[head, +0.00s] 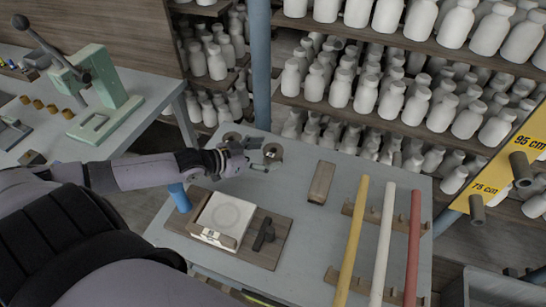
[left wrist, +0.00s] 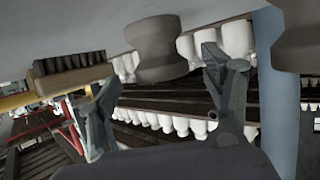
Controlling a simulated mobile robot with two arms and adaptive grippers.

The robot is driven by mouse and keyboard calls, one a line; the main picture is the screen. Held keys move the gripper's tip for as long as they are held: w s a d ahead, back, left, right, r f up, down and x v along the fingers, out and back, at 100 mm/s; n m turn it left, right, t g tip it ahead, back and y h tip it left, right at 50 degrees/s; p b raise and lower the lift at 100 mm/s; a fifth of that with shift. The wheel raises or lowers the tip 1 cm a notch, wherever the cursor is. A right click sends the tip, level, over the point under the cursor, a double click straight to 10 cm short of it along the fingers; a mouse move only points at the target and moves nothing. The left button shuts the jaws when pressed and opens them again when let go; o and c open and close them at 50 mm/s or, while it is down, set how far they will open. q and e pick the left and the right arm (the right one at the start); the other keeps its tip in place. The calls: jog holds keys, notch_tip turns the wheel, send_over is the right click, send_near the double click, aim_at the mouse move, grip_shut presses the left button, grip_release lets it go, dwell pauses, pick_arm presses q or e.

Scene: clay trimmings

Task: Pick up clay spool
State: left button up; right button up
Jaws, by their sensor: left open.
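A grey-brown clay spool (head: 273,152) stands on the grey table near its far edge. A second, similar spool (head: 232,138) stands to its left, partly behind my gripper. My left gripper (head: 258,156) is open beside the first spool, with its fingers pointing toward it. In the left wrist view, which looks upside down, a spool (left wrist: 160,50) appears between the two spread fingers of the left gripper (left wrist: 160,105), with gaps on both sides. The other spool (left wrist: 297,38) is at the right edge there. My right gripper is not in view.
A brown block (head: 321,182) lies right of the spools. Yellow (head: 352,240), white (head: 383,240) and red (head: 412,245) rods rest on wooden racks. A wooden board with a white square piece (head: 225,217) is nearer. Shelves of white bottles (head: 365,92) stand behind.

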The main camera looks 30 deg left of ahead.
pick_arm(q)
jog(key=shift+x, duration=1.45)
jog(key=shift+a, duration=0.1)
jog(key=c, duration=1.5)
